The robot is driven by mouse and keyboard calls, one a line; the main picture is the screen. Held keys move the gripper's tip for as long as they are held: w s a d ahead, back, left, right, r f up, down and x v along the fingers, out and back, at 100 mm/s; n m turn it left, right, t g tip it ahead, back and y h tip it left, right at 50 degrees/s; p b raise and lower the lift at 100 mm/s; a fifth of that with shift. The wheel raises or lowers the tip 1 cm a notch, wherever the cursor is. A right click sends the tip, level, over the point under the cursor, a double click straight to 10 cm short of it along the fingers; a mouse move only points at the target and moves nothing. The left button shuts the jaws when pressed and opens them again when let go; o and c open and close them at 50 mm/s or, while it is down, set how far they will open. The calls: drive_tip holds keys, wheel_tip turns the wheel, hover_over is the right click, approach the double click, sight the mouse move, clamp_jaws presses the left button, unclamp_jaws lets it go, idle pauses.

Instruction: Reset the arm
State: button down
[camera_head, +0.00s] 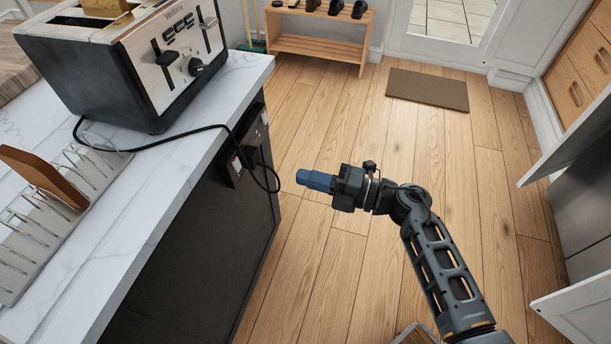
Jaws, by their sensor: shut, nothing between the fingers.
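My gripper (316,180) is in the middle of the head view, at the end of my arm. Its blue fingers are together and hold nothing. They point left, toward the dark side of the kitchen counter. In the picture the fingertips show just right of the hanging black cord, and I cannot tell the exact gap. My arm is bent and comes up from the lower right over the wooden floor (440,150).
A marble counter (190,170) at left carries a toaster (130,60) and a rack (60,220) with a brown board (42,176). A black cord (278,180) hangs over its edge. A shoe bench (318,45) and doormat (427,90) lie beyond. Open white doors (580,305) stand at right.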

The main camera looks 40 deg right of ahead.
idle(0.3)
drive_tip(key=s+a+r+m+h, duration=0.1)
drive_tip(key=s+r+m+h, duration=0.2)
drive_tip(key=s+m, duration=0.5)
drive_tip(key=s+a+r+m+h, duration=0.1)
drive_tip(key=s+r+m+h, duration=0.3)
drive_tip(key=s+m, duration=0.4)
drive_tip(key=s+a+r+m+h, duration=0.2)
drive_tip(key=s+r+m, duration=0.3)
drive_tip(key=s, duration=1.2)
drive_tip(key=shift+r+m+h, duration=0.4)
drive_tip(key=shift+m+h, duration=0.4)
drive_tip(key=shift+m, duration=1.3)
